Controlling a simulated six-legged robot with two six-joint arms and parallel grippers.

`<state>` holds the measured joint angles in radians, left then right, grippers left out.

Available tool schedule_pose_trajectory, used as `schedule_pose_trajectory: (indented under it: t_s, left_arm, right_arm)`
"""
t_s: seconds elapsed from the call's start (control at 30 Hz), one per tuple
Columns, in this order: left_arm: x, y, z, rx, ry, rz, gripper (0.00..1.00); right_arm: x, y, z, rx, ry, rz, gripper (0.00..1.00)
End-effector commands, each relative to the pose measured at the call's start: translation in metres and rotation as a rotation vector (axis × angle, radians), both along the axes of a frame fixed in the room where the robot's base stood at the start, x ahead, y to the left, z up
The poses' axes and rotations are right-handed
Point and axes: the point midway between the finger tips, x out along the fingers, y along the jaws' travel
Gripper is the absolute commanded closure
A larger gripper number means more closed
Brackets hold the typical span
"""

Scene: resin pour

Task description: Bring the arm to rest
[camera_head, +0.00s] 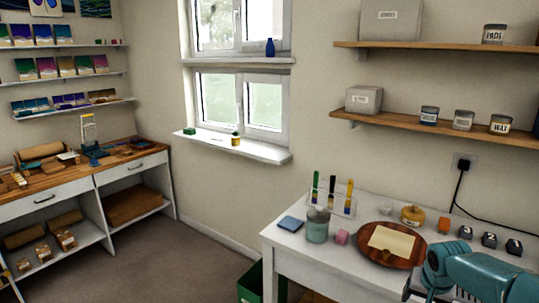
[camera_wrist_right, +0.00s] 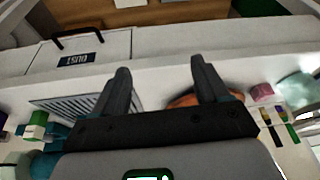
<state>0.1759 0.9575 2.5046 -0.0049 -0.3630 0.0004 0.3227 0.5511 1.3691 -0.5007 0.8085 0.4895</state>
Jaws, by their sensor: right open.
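My right gripper (camera_wrist_right: 160,75) is open in the right wrist view, with two dark fingers apart and nothing between them. My teal right arm (camera_head: 465,265) comes in at the lower right of the head view, over the front right part of the white table (camera_head: 295,238). My left arm and gripper are in neither view.
Shelves hang above.

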Motion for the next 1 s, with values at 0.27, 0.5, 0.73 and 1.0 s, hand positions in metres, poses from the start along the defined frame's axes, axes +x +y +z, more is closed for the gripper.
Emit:
schedule_pose_trajectory:
  t_s: [0.27, 0.5, 0.73, 1.0]
  left_arm:
    - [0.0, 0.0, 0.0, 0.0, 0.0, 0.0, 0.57]
    - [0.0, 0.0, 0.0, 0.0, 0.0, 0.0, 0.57]
    - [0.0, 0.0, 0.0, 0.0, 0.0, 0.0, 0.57]
    - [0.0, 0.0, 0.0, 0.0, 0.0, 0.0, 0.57]
  right_arm:
    - [-0.006, 0.059, -0.062, 0.088, 0.028, 0.125, 0.26]
    - [-0.038, 0.139, -0.137, 0.21, 0.058, 0.261, 0.26]
    - [-0.094, 0.213, -0.197, 0.318, 0.092, 0.356, 0.26]
    - [-0.191, 0.282, -0.243, 0.405, 0.154, 0.427, 0.26]
